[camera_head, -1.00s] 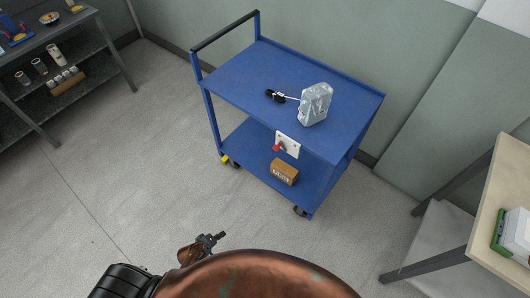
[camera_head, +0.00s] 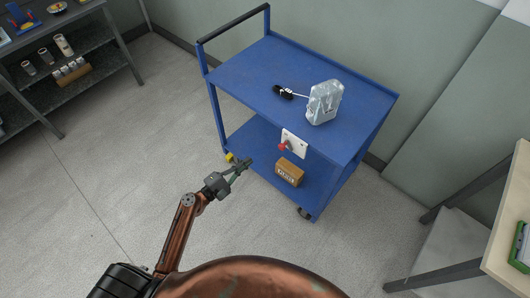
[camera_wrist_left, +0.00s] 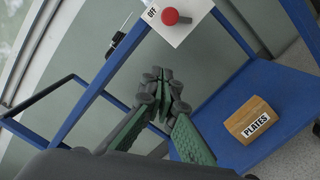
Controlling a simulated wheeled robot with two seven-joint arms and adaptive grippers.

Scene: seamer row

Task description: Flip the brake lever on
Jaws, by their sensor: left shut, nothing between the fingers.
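The brake lever shows as a red knob (camera_head: 283,147) on a white plate (camera_head: 297,143) at the near long side of the blue cart (camera_head: 240,75). In the left wrist view the red knob (camera_wrist_left: 170,16) is near the top, and the white plate (camera_wrist_left: 176,39) reads "OFF" beside it. The lever's shaft is mostly hidden behind the knob. My left gripper (camera_head: 246,163) is shut and empty, in front of the cart, to the left of and below the knob, apart from it. Its closed fingertips (camera_wrist_left: 165,88) also show in the left wrist view. My right gripper is out of view.
A wooden box labelled "PLATES" (camera_wrist_left: 254,119) sits on the lower shelf. On the cart top are a silver block (camera_head: 323,102) and a black-handled tool (camera_head: 283,92). A dark shelf unit (camera_head: 103,72) stands at left, a pale table (camera_head: 508,225) at right. Floor between is clear.

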